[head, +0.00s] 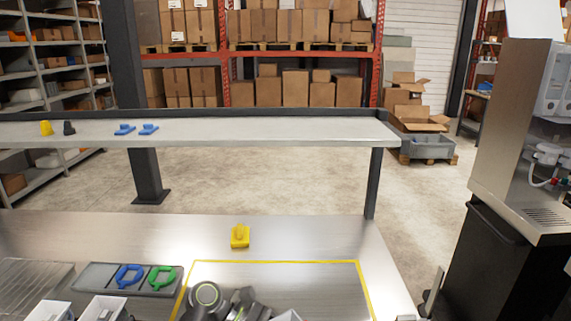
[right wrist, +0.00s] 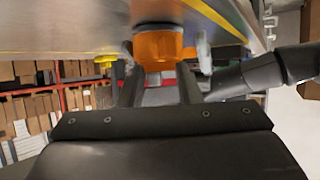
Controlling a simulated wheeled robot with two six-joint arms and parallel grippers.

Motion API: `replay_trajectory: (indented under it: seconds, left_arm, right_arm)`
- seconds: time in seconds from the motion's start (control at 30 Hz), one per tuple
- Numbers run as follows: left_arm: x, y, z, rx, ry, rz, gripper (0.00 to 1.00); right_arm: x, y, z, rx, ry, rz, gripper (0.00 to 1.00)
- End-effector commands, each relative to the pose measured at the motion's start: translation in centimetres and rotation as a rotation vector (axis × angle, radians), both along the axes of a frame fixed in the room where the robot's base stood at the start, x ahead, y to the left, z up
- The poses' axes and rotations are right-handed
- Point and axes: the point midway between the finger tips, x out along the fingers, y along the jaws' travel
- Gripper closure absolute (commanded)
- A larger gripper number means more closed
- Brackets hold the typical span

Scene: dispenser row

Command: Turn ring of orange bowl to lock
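The orange bowl (right wrist: 158,47) shows in the right wrist view, below the tabletop surface that fills the top of that tilted picture. The fingers of my right gripper (right wrist: 160,80) are apart, with the bowl in line with the gap ahead of their tips. I see no clear grip on it, and contact is unclear. A pale upright part (right wrist: 203,50) stands just right of the bowl; a dark arm shows further right. In the head view, dark arm and gripper parts crowd the bottom middle, and no orange shows there. My left gripper's fingers cannot be made out.
A yellow piece (head: 240,237) stands on the metal table behind the yellow outline (head: 275,263). A grey tray (head: 100,279) at left holds a blue ring (head: 129,275) and a green ring (head: 162,278). A raised shelf (head: 230,130) runs behind. The table between is bare.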

Motion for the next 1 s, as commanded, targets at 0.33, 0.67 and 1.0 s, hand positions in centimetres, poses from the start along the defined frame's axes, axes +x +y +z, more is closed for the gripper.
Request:
replay_trajectory:
  seconds: [0.33,0.67,1.0]
  left_arm:
    - [0.01,0.06,-0.02,0.001,0.0,0.0,0.34]
    - [0.0,0.09,-0.05,0.002,0.0,0.0,0.34]
    - [0.0,0.1,-0.05,0.002,0.001,0.0,0.33]
  right_arm:
    - [-0.51,1.06,0.13,0.041,0.017,-0.005,0.69]
    - [-0.73,1.32,0.07,0.038,0.018,-0.006,0.69]
    - [-0.89,1.54,-0.04,0.037,0.022,-0.005,0.69]
